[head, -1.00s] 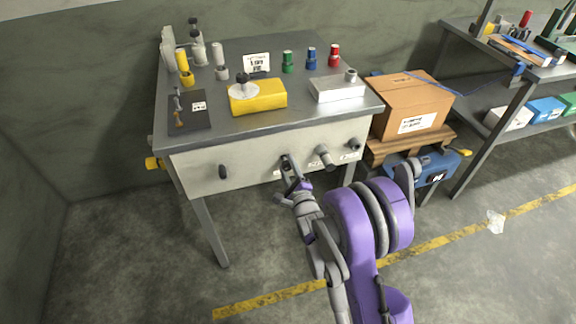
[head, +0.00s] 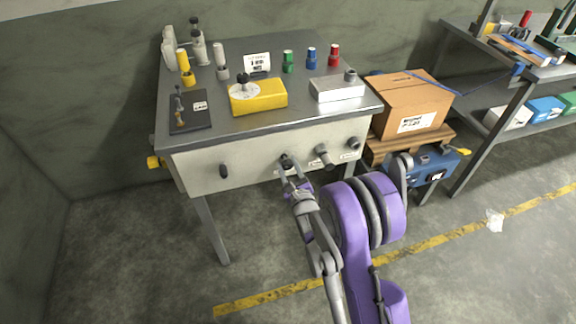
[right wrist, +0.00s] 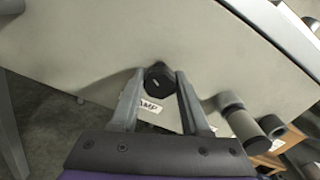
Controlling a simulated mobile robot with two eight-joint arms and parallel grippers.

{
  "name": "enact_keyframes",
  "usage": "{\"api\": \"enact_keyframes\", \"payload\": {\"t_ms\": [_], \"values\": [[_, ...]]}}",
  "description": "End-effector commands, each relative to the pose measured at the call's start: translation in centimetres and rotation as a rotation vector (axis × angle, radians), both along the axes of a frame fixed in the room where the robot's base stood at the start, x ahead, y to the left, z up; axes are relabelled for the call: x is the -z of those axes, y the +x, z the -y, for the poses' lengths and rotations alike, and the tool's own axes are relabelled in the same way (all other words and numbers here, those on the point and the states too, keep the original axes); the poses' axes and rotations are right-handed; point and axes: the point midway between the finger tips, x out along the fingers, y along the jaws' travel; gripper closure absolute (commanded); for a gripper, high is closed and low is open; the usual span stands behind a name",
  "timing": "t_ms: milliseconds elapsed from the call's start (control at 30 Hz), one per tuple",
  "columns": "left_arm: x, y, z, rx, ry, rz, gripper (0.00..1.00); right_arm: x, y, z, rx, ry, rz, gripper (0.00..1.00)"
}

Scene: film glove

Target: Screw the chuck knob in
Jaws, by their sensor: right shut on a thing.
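A row of knobs sits on the pale front panel (head: 255,160) of the workbench. My right gripper (right wrist: 157,84) has its fingers on either side of a dark faceted knob (right wrist: 159,78), which also shows in the head view (head: 286,161). It is shut on this knob at the panel. A label beside it is partly covered by a finger and shows "AMP". To its right are a grey cylindrical knob with a thick collar (head: 324,155) and a smaller dark knob (head: 355,144). A dark oval knob (head: 223,171) is at the left. I cannot read which is the chuck knob. My left gripper is out of view.
The bench top (head: 235,60) holds a yellow block (head: 265,97), a metal block (head: 340,92), a dark board (head: 188,120) and several coloured bottles. A cardboard box (head: 408,105) stands close on the right.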

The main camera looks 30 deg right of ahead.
Motion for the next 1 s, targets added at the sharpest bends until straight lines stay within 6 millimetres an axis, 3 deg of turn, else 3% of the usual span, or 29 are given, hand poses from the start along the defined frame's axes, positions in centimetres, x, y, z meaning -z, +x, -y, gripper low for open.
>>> {"api": "enact_keyframes", "payload": {"t_ms": [400, 433, 567, 600, 1000], "values": [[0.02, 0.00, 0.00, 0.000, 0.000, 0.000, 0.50, 0.20, -0.10, -0.10, -0.001, 0.007, -0.005, 1.00], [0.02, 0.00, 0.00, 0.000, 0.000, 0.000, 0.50, 0.20, -0.10, -0.10, -0.001, 0.007, -0.004, 0.50], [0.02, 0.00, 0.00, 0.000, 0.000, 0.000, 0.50, 0.14, -0.07, -0.07, 0.000, 0.007, -0.003, 0.27], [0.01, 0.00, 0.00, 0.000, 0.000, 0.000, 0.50, 0.12, -0.06, -0.07, -0.001, 0.007, -0.002, 0.24], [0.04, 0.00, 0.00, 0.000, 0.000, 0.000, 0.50, 0.05, -0.89, -0.23, -0.001, 0.006, 0.000, 0.24]]}}
